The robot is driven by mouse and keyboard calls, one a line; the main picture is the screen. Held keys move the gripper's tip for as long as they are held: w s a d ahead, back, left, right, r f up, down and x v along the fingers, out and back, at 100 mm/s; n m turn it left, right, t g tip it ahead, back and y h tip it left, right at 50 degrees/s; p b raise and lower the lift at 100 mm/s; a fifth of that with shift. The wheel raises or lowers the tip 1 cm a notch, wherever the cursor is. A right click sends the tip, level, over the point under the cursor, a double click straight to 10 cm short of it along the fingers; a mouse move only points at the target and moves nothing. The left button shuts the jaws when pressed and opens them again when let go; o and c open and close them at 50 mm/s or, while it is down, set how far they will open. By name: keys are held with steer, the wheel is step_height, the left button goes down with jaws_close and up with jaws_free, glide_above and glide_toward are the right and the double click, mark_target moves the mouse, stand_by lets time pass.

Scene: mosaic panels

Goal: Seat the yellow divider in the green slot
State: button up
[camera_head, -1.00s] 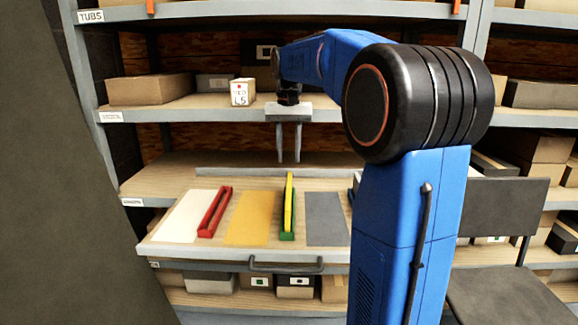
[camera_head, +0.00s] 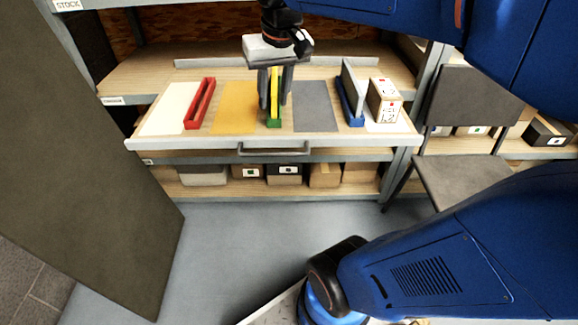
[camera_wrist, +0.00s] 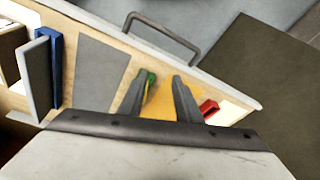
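The yellow divider (camera_head: 275,90) stands upright at the green slot (camera_head: 274,123) on the pulled-out tray (camera_head: 215,143). Its lower end meets the green slot; how deep it sits I cannot tell. My gripper (camera_head: 274,102) points down over it, with one finger on each side of the divider.
A red slot (camera_head: 200,103) lies empty at left, beside an orange mat (camera_head: 235,108). A grey mat (camera_head: 313,106) lies to the right. A blue slot (camera_head: 349,112) holds a grey divider (camera_head: 352,88), next to a white-fronted box (camera_head: 385,100). The tray handle (camera_head: 273,149) juts forward.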

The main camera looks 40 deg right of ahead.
steer(key=s+a+f+n+t, duration=0.2)
steer(key=s+a+f, duration=0.2)
steer(key=s+f, duration=0.7)
steer(key=shift+s+f+n, duration=0.2)
steer(key=shift+s+n, duration=0.2)
steer(key=shift+s, duration=0.1)
